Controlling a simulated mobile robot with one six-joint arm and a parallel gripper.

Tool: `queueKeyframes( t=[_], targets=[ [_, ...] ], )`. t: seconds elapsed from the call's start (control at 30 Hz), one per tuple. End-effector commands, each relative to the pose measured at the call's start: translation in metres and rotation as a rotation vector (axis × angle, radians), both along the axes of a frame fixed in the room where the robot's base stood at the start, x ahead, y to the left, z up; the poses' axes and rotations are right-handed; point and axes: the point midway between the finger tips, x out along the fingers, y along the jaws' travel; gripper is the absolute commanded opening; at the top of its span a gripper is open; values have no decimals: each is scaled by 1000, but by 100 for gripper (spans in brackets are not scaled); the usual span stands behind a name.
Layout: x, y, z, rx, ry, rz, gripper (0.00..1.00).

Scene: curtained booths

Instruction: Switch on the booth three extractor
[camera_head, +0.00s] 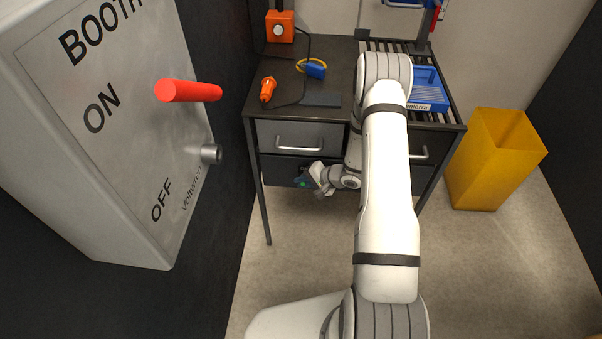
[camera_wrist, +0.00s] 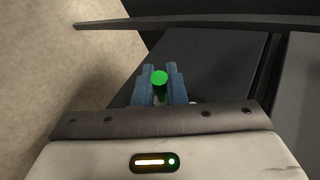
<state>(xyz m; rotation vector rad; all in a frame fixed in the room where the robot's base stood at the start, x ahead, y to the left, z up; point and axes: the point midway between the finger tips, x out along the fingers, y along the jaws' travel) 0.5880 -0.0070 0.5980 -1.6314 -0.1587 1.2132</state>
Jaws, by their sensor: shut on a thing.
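A pale grey switch box (camera_head: 105,130) fills the left of the head view. It is marked BOOTH, ON and OFF; any booth number is outside the picture. Its red handle (camera_head: 190,91) lies roughly level with ON, and a metal stub (camera_head: 205,154) sticks out lower down, nearer OFF. How the two join is unclear. My gripper (camera_head: 308,181) is right of the box and apart from it, low before the workbench drawers.
The dark workbench (camera_head: 338,75) carries an orange tool (camera_head: 268,89), a blue-and-yellow item (camera_head: 314,68), an orange box (camera_head: 280,27) and a blue tray (camera_head: 428,92). A yellow bin (camera_head: 490,165) stands right. Dark curtain hangs behind the switch box. Floor between is clear.

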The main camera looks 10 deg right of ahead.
Motion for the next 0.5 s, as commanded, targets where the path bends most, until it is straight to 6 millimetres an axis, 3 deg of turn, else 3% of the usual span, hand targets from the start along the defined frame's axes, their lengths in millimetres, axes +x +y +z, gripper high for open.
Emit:
queueKeyframes(
  t=[0.03,0.5],
  targets=[
    [1,-2,7,4,16,-2,0],
    [3,-3,5,31,94,-5,0]
  ],
)
